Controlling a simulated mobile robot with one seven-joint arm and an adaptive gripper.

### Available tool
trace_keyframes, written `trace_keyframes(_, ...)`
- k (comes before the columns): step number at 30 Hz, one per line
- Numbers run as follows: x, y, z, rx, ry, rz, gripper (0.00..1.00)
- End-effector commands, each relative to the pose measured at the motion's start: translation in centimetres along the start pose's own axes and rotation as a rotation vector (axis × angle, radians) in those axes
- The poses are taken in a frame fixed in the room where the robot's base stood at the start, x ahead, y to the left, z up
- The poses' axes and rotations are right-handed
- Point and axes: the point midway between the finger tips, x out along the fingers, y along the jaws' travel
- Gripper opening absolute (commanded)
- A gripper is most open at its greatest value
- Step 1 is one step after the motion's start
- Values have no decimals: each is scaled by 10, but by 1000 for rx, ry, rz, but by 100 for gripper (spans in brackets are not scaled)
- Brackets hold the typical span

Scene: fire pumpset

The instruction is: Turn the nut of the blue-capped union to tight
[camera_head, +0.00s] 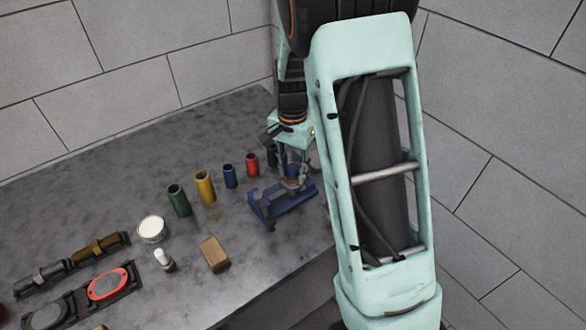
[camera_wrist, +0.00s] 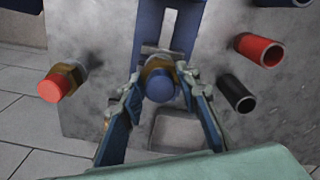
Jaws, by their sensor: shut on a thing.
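The blue-capped union shows in the wrist view as a round blue cap (camera_wrist: 160,86) with a brass-coloured nut (camera_wrist: 154,66) behind it. My gripper (camera_wrist: 162,77) has one finger on each side of this nut, and it is shut on it. The fingers partly hide the nut's sides. In the head view my gripper (camera_head: 294,168) points down at the blue stand (camera_head: 278,206) on the bench. The union itself is hard to make out there. A second union with a red cap (camera_wrist: 53,87) and a brass nut (camera_wrist: 70,74) is to the left in the wrist view.
Beside the stand are a red tube (camera_head: 252,164), blue tube (camera_head: 230,176), yellow tube (camera_head: 205,187) and green tube (camera_head: 179,201). A white round can (camera_head: 151,229) and a wooden block (camera_head: 214,254) lie nearer. A red oval part (camera_head: 109,284) is at left. Walls close the back.

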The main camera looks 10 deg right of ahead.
Motion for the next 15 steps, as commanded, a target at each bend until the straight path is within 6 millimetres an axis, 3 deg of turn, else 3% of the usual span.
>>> trace_keyframes(15, -2, 0, 0, 455, 1, 1, 6)
